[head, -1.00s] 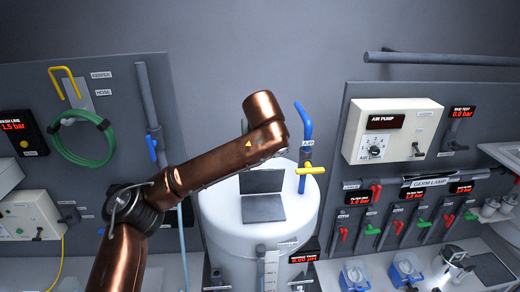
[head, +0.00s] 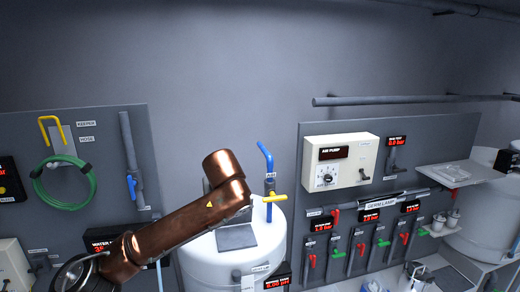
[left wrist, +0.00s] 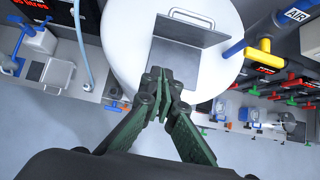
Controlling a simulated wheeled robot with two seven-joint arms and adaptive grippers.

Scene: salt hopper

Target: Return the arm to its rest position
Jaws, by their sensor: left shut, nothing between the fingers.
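My left arm, copper-coloured, comes in from the lower left in the head view and reaches up in front of the white tank (head: 205,262). Its gripper is hidden behind the arm there. In the left wrist view my left gripper (left wrist: 162,72) is shut and empty, its dark fingertips together. It appears above the white tank (left wrist: 130,50) and its open grey hatch (left wrist: 190,32). I cannot tell the exact gap to the tank. My right gripper is in neither view.
A blue pipe with a yellow valve handle (head: 276,197) stands beside the arm. An air pump box (head: 338,160) and several red and green valves are on the right panel. A green hose (head: 64,183) hangs on the left panel.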

